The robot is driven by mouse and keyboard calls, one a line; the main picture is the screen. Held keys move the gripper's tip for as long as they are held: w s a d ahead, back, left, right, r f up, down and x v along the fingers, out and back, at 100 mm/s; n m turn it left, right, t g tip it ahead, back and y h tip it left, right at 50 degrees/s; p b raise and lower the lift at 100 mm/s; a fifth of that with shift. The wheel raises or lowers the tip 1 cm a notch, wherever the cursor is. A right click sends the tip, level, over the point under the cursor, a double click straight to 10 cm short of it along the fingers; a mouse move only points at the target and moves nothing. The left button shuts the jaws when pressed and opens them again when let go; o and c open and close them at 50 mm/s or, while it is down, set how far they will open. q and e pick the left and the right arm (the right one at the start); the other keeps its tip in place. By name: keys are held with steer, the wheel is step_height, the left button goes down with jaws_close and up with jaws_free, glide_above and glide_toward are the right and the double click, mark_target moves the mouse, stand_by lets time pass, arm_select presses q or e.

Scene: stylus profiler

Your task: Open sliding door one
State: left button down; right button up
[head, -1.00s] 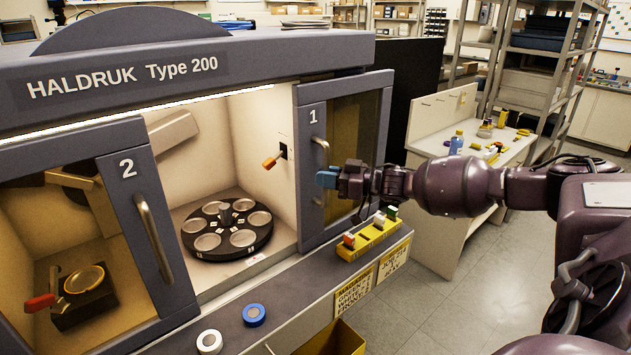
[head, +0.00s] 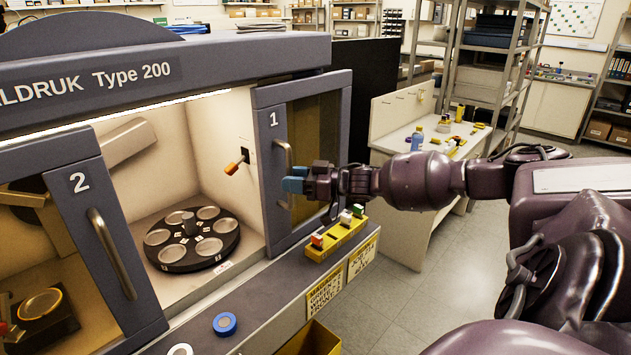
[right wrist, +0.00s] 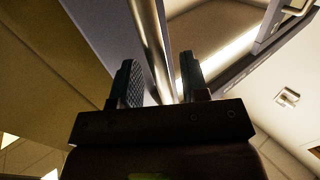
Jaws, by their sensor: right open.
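Sliding door one (head: 264,120), a grey frame with a tinted pane marked "1", stands at the right of the cabinet front. Its vertical metal handle (head: 284,158) is on the left part of the frame. My right gripper (head: 292,184) is at the lower part of this handle. In the right wrist view, the handle (right wrist: 151,40) runs between the two open fingers (right wrist: 158,85); I cannot tell whether either touches it. My left gripper is not in view.
Door two (head: 85,195) stands at the left, with an open gap between the doors showing a black turntable (head: 190,232). A yellow block holder (head: 335,240) and a blue ring (head: 225,324) sit on the front ledge. A white bench (head: 395,115) stands behind my right arm.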

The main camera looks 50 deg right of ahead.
steer(key=v, duration=1)
stand_by(0.6)
